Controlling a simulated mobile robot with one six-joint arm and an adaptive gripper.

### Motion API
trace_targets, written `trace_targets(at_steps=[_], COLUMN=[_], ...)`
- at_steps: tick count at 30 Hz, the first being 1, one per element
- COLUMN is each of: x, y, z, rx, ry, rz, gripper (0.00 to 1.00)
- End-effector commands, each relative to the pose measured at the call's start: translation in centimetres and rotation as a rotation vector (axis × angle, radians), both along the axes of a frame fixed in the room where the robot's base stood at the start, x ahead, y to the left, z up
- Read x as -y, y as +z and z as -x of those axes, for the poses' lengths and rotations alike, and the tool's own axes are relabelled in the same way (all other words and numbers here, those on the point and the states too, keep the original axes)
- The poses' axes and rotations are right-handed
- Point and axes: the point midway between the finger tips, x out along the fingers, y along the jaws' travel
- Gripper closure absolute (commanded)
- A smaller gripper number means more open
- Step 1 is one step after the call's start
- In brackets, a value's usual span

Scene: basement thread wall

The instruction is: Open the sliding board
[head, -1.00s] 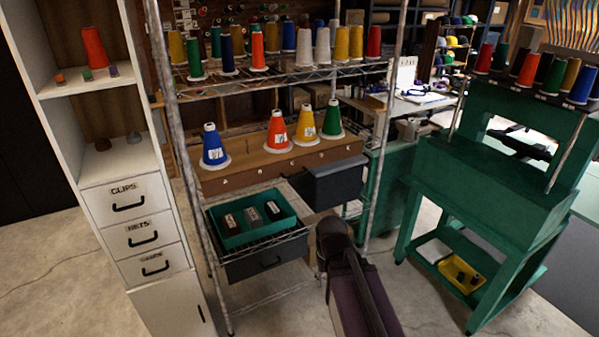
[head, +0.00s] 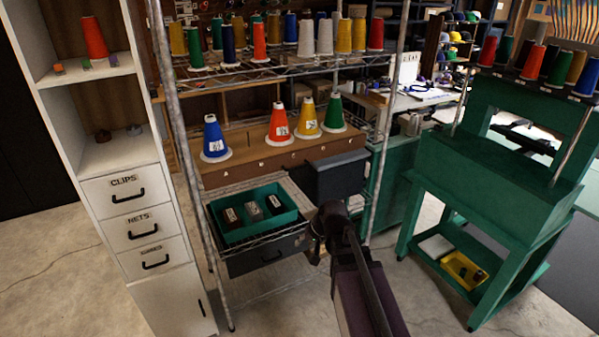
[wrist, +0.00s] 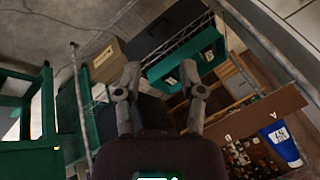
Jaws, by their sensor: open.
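The board's brown face also shows in the wrist view (wrist: 250,117), beside the blue cone (wrist: 281,143). My gripper (head: 317,244) is below and right of the board, apart from it. In the wrist view my gripper (wrist: 160,80) has its fingers spread and empty.
A green tray (head: 240,238) with small labelled blocks sits on the lower wire shelf. A dark grey bin (head: 340,178) stands close above my gripper. Metal shelf posts (head: 378,180) flank the space. A green stand (head: 470,190) is at right. Open floor lies in front.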

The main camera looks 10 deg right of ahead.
Motion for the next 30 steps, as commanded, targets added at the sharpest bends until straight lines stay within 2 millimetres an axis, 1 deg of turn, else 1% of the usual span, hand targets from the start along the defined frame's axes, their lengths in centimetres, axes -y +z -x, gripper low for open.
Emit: trace_targets(at_steps=[1,2,3,5,6,9,12,15,18,21,24,30], x=[-0.1,-0.2,-0.2,0.0,0.2,1.4,3.0,4.8,6.2,7.1,7.5,7.5], y=[-0.2,0.1,0.6,1.3,1.9,3.5,5.0,6.2,7.1,7.6,7.8,7.9], z=[-2.6,-3.9,-5.7,-8.3,-10.0,-13.8,-17.0,-19.3,-20.7,-21.4,-21.7,-21.7], rx=[0.050,0.083,0.125,0.186,0.227,0.316,0.389,0.443,0.477,0.497,0.505,0.506], ry=[-0.051,-0.083,-0.132,-0.207,-0.258,-0.393,-0.518,-0.628,-0.706,-0.754,-0.773,-0.777], rz=[-0.067,-0.112,-0.173,-0.267,-0.329,-0.483,-0.622,-0.737,-0.817,-0.865,-0.884,-0.886], gripper=[0.49,0.49,0.49,0.49,0.49,0.49,0.49,0.49,0.49,0.49,0.49,0.49])
